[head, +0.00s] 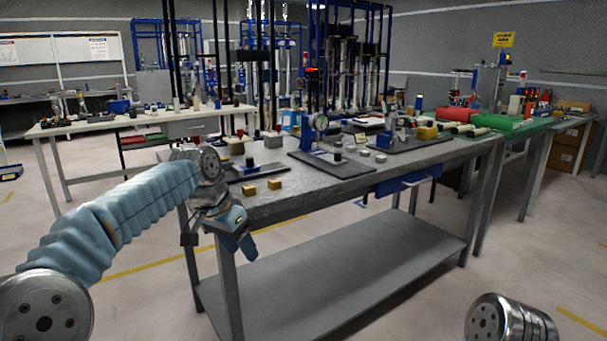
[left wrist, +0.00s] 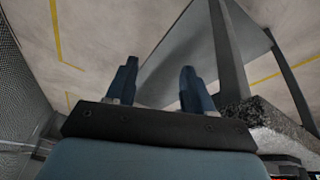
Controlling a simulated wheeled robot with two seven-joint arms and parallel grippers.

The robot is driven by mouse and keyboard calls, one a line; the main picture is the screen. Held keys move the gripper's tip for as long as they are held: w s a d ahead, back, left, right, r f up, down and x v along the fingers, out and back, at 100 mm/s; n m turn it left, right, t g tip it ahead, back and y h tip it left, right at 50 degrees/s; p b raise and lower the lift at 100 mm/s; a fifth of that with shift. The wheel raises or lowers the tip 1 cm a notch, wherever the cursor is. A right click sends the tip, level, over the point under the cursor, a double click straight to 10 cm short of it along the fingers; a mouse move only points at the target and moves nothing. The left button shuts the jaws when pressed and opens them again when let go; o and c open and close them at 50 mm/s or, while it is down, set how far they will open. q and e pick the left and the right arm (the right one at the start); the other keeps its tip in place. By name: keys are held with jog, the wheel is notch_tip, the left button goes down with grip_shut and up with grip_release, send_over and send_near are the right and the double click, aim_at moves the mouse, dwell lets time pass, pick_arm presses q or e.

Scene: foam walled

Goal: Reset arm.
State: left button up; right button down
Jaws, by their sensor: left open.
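My left arm comes in from the left in a pale blue ribbed sleeve. My left gripper (head: 238,243) hangs beside the left front corner of the grey workbench (head: 330,185), with its fingers pointing down. In the left wrist view, my left gripper (left wrist: 155,88) shows two dark blue fingers spread apart with nothing between them. Beyond the fingers are the pale floor and the bench's leg and lower shelf. Of my right arm, only a round metal part shows at the bottom right of the head view; its gripper is out of frame.
Small yellow blocks (head: 262,187) lie on the bench near its left end, close to my left wrist. A dial gauge stand (head: 318,130) stands on a dark plate behind them. The lower shelf (head: 330,270) is bare. Open floor lies left of the bench.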

pick_arm(q)
jog(key=s+d+f+n+g+h, duration=0.1)
jog(key=s+d+f+n, duration=0.15)
jog(key=f, duration=1.35)
jog(key=s+d+f+n, duration=0.1)
jog(key=s+f, duration=0.2)
jog(key=f, duration=1.3)
jog(key=s+f+n, duration=0.2)
jog(key=s+f, duration=0.6)
jog(key=s, duration=0.3)
jog(key=s+f+n+g, duration=0.1)
jog(key=s+f+n, duration=0.2)
jog(key=s+f, duration=0.4)
jog(key=s, duration=0.5)
jog(key=shift+s+a+f, duration=0.2)
jog(key=shift+a+f, duration=0.05)
jog(key=shift+f, duration=0.1)
